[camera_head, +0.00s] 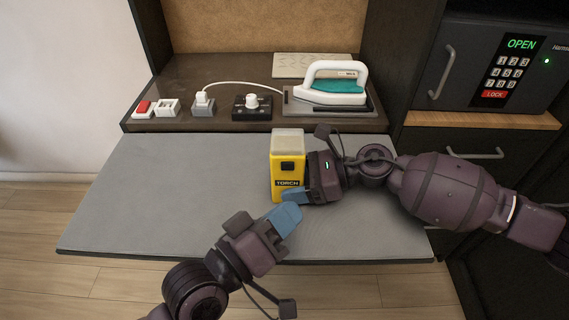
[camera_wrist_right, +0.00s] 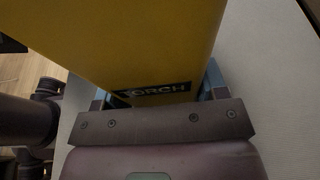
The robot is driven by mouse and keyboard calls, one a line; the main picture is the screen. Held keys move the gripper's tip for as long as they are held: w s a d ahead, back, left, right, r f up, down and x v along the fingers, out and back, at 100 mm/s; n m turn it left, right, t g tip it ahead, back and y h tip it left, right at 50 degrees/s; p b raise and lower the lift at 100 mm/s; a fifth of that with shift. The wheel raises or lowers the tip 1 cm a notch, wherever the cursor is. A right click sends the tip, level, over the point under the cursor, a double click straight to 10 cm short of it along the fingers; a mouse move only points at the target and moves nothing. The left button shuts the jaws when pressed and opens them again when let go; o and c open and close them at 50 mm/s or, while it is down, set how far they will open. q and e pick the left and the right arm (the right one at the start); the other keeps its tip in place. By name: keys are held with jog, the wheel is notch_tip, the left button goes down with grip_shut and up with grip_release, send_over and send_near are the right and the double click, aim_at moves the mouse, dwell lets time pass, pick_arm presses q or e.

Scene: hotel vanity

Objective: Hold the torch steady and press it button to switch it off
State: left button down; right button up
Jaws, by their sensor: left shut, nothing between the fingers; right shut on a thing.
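The yellow torch (camera_head: 287,163) stands upright on the grey pull-out surface in the head view, with a pale lens cap on top and a dark button (camera_head: 288,166) on its front face. My right gripper (camera_head: 292,195) is shut on the torch low down, from the right side. In the right wrist view the torch (camera_wrist_right: 130,40) fills the space between the fingers of the right gripper (camera_wrist_right: 158,85). My left gripper (camera_head: 293,212) is shut and empty, with blue fingertips just in front of and below the torch, apart from the button. Its exact gap to the torch is hard to tell.
The grey surface (camera_head: 170,200) is clear on the left. Behind it, a dark shelf holds an iron (camera_head: 335,84) on its stand, a plug in a socket (camera_head: 203,104), a black knob box (camera_head: 251,107) and a red switch (camera_head: 143,107). A safe (camera_head: 500,70) stands at the right.

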pick_arm(q)
jog(key=shift+s, duration=0.35)
pick_arm(e)
jog(key=o, duration=0.8)
